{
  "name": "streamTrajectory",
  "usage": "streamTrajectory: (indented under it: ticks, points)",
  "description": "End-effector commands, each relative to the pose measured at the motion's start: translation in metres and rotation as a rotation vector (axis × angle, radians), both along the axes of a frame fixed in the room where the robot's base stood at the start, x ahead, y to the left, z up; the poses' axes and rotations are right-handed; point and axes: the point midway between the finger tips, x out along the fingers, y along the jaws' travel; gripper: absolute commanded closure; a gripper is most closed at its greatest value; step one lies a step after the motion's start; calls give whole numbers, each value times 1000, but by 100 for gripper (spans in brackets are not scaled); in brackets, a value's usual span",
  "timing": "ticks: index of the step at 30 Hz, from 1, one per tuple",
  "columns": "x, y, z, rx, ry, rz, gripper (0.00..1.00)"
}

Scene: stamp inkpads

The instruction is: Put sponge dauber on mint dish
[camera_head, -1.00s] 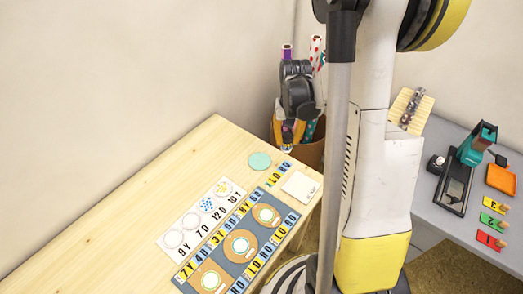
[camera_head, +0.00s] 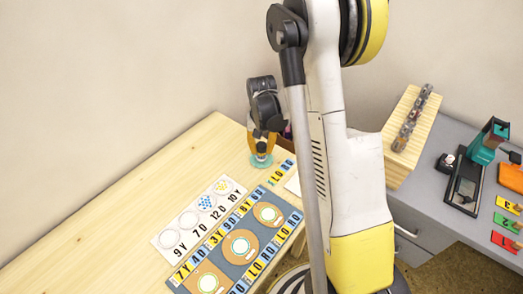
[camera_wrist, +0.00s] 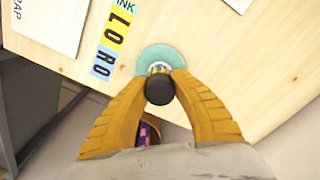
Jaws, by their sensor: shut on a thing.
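The mint dish (camera_head: 256,164) is a flat round green-blue disc on the wooden table, near its right edge; it also shows in the wrist view (camera_wrist: 155,55). My gripper (camera_head: 262,143) is over the dish, pointing down. Its yellow fingers are shut on the sponge dauber (camera_wrist: 160,88), which has a black end and a yellow-and-blue band; it also shows in the head view (camera_head: 262,148). The fingers hide part of both.
A label strip (camera_head: 280,172) lies right beside the dish. A white card (camera_head: 203,212) with round spots and a blue board (camera_head: 240,245) with tan circles lie nearer. A holder with a purple item (camera_wrist: 148,134) stands beyond the table edge. The table's left side is clear.

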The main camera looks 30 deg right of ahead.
Motion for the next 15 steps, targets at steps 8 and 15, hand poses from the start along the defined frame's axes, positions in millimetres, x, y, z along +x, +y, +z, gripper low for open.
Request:
streamTrajectory:
  ticks: [8, 15]
  points:
    - [0, 0, -3, 0, 0, 0, 61]
    - [0, 0, -3, 0, 0, 0, 54]
